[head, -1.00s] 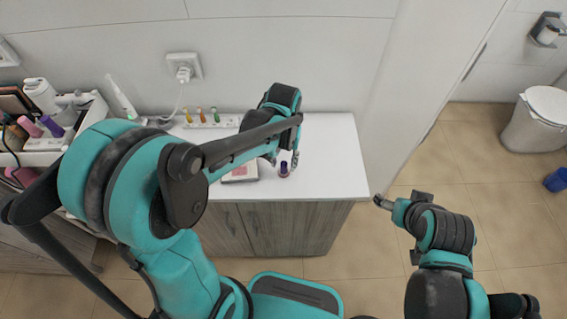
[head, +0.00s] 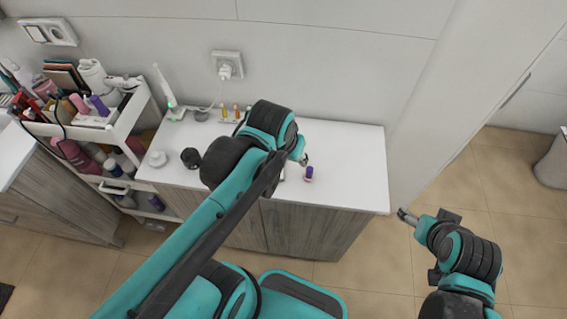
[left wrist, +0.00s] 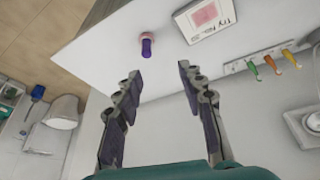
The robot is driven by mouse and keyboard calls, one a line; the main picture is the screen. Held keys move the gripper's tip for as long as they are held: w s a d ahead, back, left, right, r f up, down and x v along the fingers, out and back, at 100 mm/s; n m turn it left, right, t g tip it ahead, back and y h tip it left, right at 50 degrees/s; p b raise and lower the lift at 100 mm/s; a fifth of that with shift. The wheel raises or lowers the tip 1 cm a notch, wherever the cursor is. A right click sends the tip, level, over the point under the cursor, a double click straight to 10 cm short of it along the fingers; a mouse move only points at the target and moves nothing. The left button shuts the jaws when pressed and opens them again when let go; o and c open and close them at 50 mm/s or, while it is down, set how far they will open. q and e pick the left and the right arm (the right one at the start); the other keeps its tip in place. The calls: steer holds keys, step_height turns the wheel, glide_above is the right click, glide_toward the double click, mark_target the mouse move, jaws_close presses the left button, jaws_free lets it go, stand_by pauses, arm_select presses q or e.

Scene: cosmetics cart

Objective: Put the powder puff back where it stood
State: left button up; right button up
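A small upright piece with a purple handle and a pinkish base, which looks like the powder puff (head: 309,174), stands on the white cabinet top (head: 345,160) near its front right. It also shows in the left wrist view (left wrist: 147,47), beyond the fingertips. My left gripper (head: 303,158) is apart from it; in the left wrist view its two fingers (left wrist: 157,75) are spread with nothing between them. My right gripper (head: 406,216) is off the cabinet's right side; whether it is open cannot be made out.
A framed card with a pink square (left wrist: 208,16) lies near the puff. A white cart (head: 130,118) with bottles and a tray holding pink and purple pieces stands left. The cabinet's right end is clear.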

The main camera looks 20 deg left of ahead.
arm_select(q)
steer(key=shift+s+a+f+t, duration=0.15)
steer(key=shift+s+a+t, duration=0.2)
steer(key=shift+s+t, duration=0.4)
steer(key=shift+s+a+f+t, duration=0.15)
steer(key=shift+s+a+t, duration=0.2)
steer(key=shift+s+t, duration=0.35)
steer(key=shift+f, duration=0.1)
